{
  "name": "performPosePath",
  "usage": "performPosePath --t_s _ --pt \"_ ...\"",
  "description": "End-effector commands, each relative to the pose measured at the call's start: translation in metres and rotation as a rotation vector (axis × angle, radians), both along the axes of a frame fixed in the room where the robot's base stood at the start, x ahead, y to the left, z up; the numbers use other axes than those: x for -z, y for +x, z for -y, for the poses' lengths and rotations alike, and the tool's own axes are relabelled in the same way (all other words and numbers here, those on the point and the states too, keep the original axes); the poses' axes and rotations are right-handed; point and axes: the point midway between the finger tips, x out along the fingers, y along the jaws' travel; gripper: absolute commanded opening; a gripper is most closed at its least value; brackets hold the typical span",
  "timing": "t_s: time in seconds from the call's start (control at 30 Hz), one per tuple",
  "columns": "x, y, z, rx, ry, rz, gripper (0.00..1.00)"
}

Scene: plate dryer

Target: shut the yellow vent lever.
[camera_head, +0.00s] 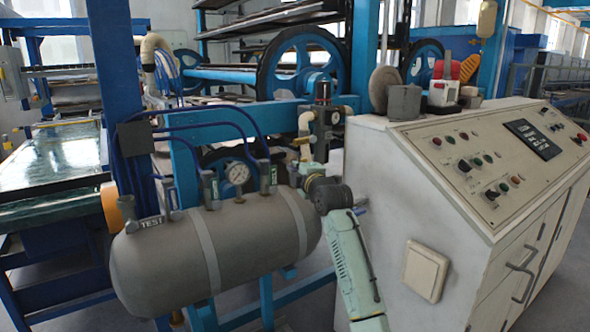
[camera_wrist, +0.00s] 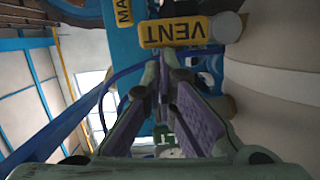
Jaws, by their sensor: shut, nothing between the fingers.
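In the wrist view a yellow piece marked VENT (camera_wrist: 172,32), its lettering upside down, is at the top centre. It lies just beyond the tips of my gripper (camera_wrist: 163,75). The fingers, with purple-grey inner pads, are shut with nothing between them. I cannot tell whether the fingertips touch the yellow piece. In the head view my pale green arm reaches up between the grey tank and the white console; the VENT piece cannot be made out there.
A second yellow piece with partly cut-off lettering (camera_wrist: 123,12) is beside the VENT piece. The grey tank (camera_head: 165,265), with a gauge (camera_head: 237,173) and blue hoses, is left of my arm. The console (camera_head: 390,200) is close on its right.

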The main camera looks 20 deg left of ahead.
Motion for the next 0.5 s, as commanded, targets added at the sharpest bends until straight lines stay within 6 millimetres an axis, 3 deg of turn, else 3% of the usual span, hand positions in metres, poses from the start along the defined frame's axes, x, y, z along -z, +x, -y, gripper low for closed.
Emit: performPosePath --t_s 0.5 --pt "-0.0095 0.0100 0.0081 0.001 0.111 -0.143 0.00"
